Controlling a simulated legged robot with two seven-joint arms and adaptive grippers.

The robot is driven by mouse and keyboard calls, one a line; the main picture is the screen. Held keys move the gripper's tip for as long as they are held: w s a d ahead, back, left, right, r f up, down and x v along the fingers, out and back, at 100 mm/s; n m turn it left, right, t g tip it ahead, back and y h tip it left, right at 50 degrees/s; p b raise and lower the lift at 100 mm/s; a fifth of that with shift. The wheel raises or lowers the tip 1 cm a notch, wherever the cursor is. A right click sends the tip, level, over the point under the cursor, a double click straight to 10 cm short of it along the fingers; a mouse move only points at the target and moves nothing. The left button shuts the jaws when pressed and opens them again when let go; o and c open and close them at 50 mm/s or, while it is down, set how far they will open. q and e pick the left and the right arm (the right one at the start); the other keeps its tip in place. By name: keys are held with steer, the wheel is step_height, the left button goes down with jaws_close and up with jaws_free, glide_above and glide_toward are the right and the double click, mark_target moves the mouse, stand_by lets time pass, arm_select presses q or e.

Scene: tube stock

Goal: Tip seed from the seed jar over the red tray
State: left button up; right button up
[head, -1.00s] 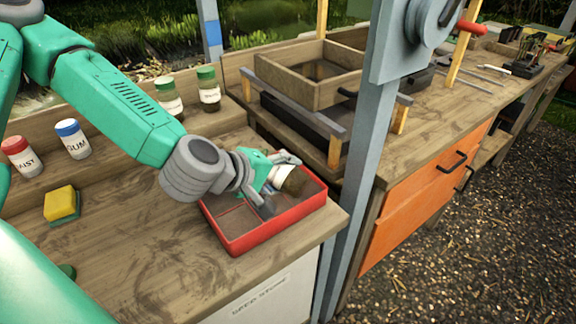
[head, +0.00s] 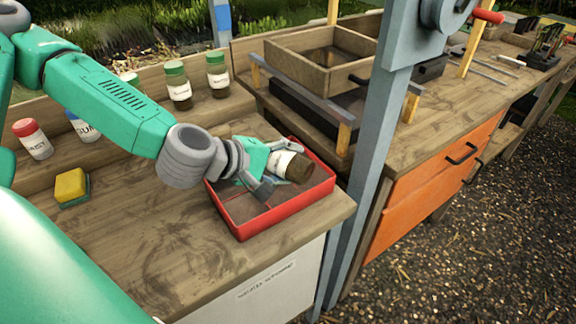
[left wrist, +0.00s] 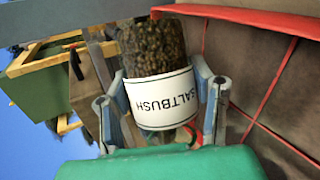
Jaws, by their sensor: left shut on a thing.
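My left gripper (head: 274,168) is shut on the seed jar (head: 298,168), a clear jar with a white label and brown seed inside. The jar lies tilted well over, almost on its side, over the red tray (head: 277,222). In the left wrist view the jar (left wrist: 152,50) reads SALTBUSH upside down, with dark grainy seed packed toward its far end. The tray's red rim (left wrist: 250,17) and thin dividers show on the right there. I cannot see seed falling, and the jar's mouth is not clear. My right gripper is not in view.
Green-lidded jars (head: 217,76), a red-lidded jar (head: 34,140) and a blue-lidded jar (head: 83,127) stand at the back left. A yellow sponge (head: 70,184) lies on the bench. A grey post (head: 364,190) rises close right of the tray. The front bench is clear.

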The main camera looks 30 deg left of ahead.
mark_target(274, 170)
arm_select(q)
steer(key=shift+d+r, duration=0.1)
stand_by(0.3)
steer(key=shift+r+m+y+p, duration=0.1)
steer(key=shift+m+y+p, duration=0.35)
steer(key=shift+p, duration=0.4)
steer(key=shift+y+p, duration=0.3)
steer(key=shift+y, duration=0.05)
steer(key=s+p, duration=0.1)
steer(key=s+a+p, duration=0.1)
steer(key=p, duration=0.1)
steer(key=s+p, duration=0.1)
steer(key=p, duration=0.1)
steer(key=shift+s+a, duration=0.15)
steer(key=shift+a, duration=0.15)
steer(key=shift+s+a+p, duration=0.3)
steer(key=shift+s+p, duration=0.45)
steer(key=shift+s+a+p, duration=0.3)
steer(key=shift+s+p, duration=0.4)
steer(key=shift+s, duration=0.05)
steer(key=shift+f, duration=0.2)
